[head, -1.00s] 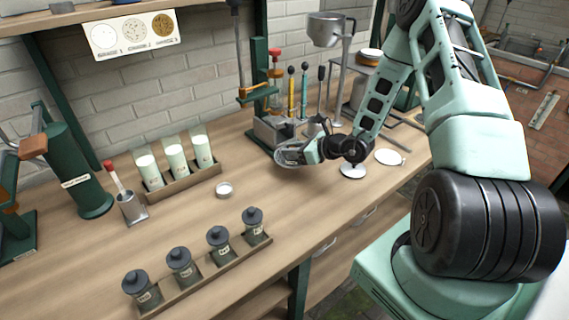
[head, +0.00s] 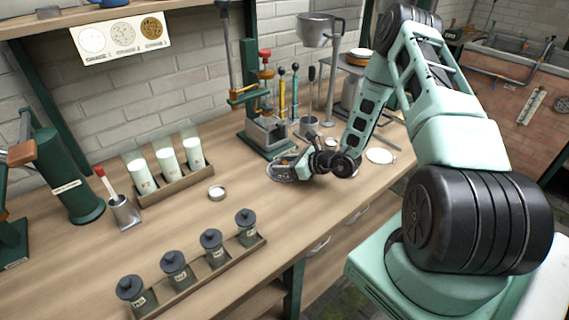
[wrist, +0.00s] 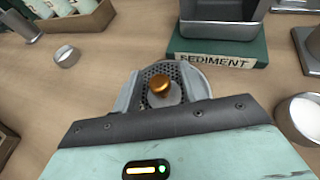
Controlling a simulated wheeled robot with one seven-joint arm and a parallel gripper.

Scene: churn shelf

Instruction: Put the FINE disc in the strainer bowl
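My gripper (wrist: 161,78) points down at the worktop, its two grey fingers apart on either side of a copper-coloured knob (wrist: 160,84). Neither finger seems to touch the knob. Below it is a perforated grey surface, and a round metal rim (wrist: 206,72) shows past the right finger. I cannot tell where a disc ends and the strainer bowl begins, and no FINE marking is readable. In the head view a round grey metal piece (head: 281,173) sits under my gripper (head: 292,168), partly hidden by it.
A green base marked SEDIMENT (wrist: 217,57) stands just beyond the gripper. A small round tin (head: 217,193) lies to the left. A rack of lidded dark jars (head: 211,246) lines the front edge; a rack of pale tubes (head: 168,166) is behind. A white plate (head: 381,156) is at right.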

